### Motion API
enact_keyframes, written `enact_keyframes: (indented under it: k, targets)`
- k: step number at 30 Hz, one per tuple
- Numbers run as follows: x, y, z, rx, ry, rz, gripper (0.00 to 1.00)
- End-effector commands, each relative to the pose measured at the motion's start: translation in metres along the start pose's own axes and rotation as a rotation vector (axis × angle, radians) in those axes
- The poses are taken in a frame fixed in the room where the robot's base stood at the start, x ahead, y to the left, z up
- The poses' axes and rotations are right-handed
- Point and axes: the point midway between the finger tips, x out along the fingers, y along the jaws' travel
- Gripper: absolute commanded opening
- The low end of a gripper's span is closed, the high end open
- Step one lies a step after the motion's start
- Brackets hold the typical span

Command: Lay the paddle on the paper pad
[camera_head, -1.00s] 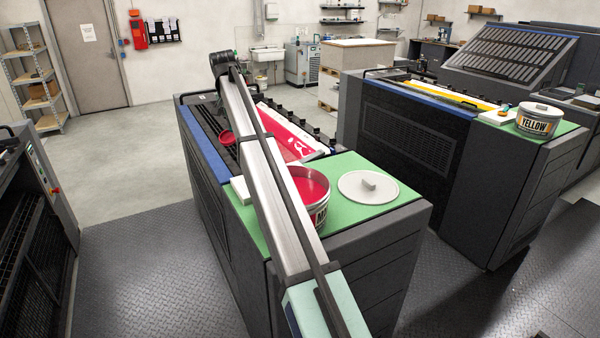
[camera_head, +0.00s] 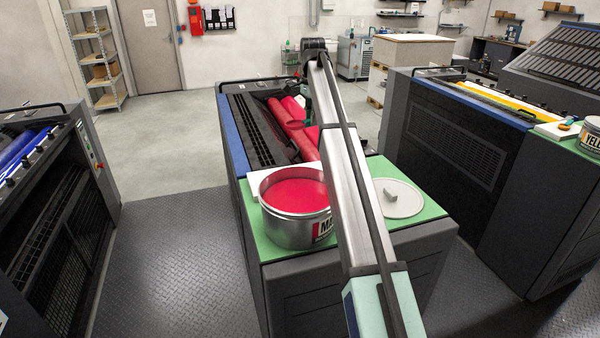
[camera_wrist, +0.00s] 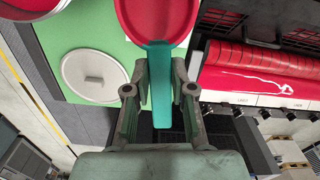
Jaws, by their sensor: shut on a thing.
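My gripper (camera_wrist: 161,72) is shut on the teal handle of the paddle (camera_wrist: 157,18). Its round red-coated head extends beyond the fingers toward the top edge of the wrist view. The paddle is apart from the pad.
The open can of red ink (camera_head: 297,195) stands at the front of the green top (camera_head: 430,208). Its lid (camera_head: 398,198) lies to the right, also visible in the wrist view (camera_wrist: 95,75). Red rollers (camera_head: 285,125) run behind. Another press with yellow ink stands at right.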

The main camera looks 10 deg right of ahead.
Motion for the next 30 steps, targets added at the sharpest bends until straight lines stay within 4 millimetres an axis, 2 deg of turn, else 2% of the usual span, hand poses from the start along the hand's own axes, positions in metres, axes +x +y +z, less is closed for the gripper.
enact_keyframes:
  k: [15, 18, 30]
  targets:
    - [0.115, 0.002, 0.003, -0.003, -0.003, 0.002, 0.0]
    - [0.132, 0.002, 0.003, -0.004, -0.003, 0.001, 0.0]
    - [0.164, 0.001, 0.003, -0.004, -0.003, 0.001, 0.0]
